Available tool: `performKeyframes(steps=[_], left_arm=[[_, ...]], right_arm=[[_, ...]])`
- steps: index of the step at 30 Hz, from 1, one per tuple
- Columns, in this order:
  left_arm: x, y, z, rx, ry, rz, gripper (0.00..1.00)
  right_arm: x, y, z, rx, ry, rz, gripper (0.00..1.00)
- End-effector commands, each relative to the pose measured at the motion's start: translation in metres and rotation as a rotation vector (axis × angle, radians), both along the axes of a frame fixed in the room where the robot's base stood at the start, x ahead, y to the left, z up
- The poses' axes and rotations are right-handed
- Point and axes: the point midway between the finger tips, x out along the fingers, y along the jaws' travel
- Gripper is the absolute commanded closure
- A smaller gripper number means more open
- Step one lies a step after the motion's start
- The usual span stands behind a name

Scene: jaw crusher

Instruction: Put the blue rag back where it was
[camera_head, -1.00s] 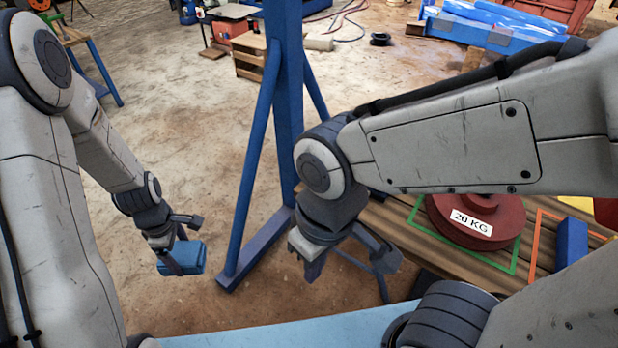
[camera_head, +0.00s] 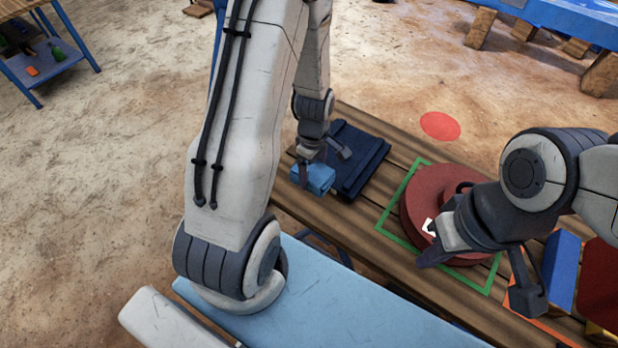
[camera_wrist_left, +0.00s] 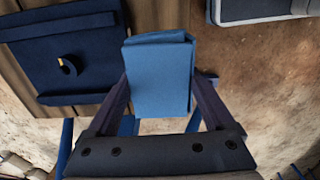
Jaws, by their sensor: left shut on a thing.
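The blue rag (camera_head: 314,179) is a folded light-blue block. My left gripper (camera_head: 322,170) is shut on it, at the left end of the wooden bench (camera_head: 345,232). In the left wrist view the rag (camera_wrist_left: 160,78) sits between the two fingers. I cannot tell whether it touches the bench. A dark blue tray (camera_head: 366,157) lies just right of it; in the left wrist view the tray (camera_wrist_left: 45,62) is to the left, apart from the rag. My right gripper (camera_head: 482,278) is open and empty, over the front of the red round weight.
The red weight (camera_head: 422,197) sits inside a green outline (camera_head: 392,226) on the bench. A blue block (camera_head: 561,268) and a dark red item (camera_head: 601,280) are at the bench's right. A red disc (camera_head: 440,126) marks the floor behind.

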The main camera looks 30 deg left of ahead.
Motion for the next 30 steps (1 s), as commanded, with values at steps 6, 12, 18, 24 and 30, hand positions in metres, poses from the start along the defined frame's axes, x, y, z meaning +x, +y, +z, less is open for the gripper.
performKeyframes(steps=[6, 12, 18, 24, 30], left_arm=[[-0.002, 0.033, -0.024, -0.001, 0.003, 0.002, 0.58], [-0.005, 0.077, -0.051, -0.001, 0.001, -0.001, 0.58], [-0.008, 0.106, -0.067, 0.000, 0.000, -0.005, 0.58], [-0.010, 0.111, -0.085, -0.002, 0.002, -0.006, 0.58], [-0.009, 0.111, -0.108, -0.001, 0.001, -0.005, 0.58]], right_arm=[[0.000, 0.000, -0.005, 0.000, 0.000, 0.000, 1.00], [0.000, 0.000, -0.008, 0.000, 0.000, 0.000, 1.00], [0.000, 0.000, -0.010, 0.000, 0.000, 0.000, 1.00], [0.000, 0.000, -0.013, 0.000, 0.000, 0.000, 1.00], [0.000, 0.000, -0.016, 0.000, 0.000, 0.000, 1.00]])
